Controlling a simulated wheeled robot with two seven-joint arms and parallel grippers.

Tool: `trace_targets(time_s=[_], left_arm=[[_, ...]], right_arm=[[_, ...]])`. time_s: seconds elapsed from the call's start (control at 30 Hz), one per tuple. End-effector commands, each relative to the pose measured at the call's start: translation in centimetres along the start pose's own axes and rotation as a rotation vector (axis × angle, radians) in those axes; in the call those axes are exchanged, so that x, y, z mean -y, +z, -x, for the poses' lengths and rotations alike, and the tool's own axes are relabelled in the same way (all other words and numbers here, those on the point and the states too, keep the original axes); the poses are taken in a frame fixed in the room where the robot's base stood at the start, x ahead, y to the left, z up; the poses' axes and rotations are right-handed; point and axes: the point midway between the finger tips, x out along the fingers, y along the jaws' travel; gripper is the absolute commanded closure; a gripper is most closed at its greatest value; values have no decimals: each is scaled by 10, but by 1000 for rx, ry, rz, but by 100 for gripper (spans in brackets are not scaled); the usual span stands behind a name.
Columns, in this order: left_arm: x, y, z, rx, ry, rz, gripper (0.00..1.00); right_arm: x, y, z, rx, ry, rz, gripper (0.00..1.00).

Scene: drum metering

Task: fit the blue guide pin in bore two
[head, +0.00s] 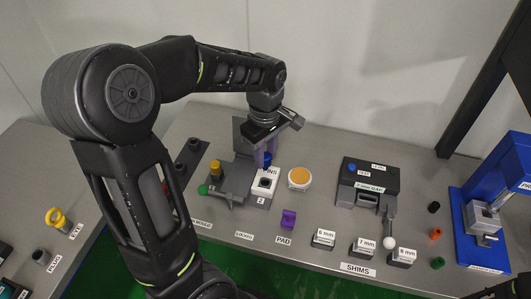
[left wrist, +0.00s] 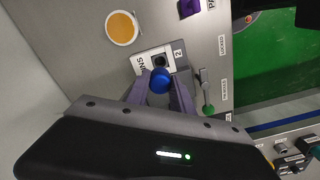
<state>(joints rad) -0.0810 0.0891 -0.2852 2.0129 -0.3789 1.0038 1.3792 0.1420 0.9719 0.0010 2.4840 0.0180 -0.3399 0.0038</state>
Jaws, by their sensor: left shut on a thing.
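My left gripper (head: 265,158) is shut on the blue guide pin (left wrist: 161,80), whose round blue top shows between its two purple fingers in the left wrist view. In the head view the fingers point down at the back of a white block marked PINS and 2 (head: 264,184). A dark square opening (left wrist: 160,61) shows in this block beside the pin, near the 2 label, and looks empty. The pin's lower end is hidden, so I cannot tell whether it is clear of the block. My right gripper is not in view.
A grey fixture with a yellow-topped pin (head: 215,168) and a green-knobbed lever (head: 203,190) stands left of the block. An orange disc (head: 299,178) lies to its right, a purple pad (head: 288,219) in front. A dark gauge box (head: 368,182) and blue press (head: 500,205) stand further right.

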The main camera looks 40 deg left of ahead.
Motion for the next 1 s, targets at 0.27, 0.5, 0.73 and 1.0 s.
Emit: trace_targets(time_s=[0.27,0.5,0.73,1.0], left_arm=[[0,0,-27,0,-2,0,100],[0,0,-46,0,0,0,100],[0,0,-53,0,0,1,100],[0,0,-53,0,0,0,100]], right_arm=[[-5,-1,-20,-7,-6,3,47],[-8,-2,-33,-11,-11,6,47],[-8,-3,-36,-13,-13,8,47],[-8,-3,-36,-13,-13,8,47]])
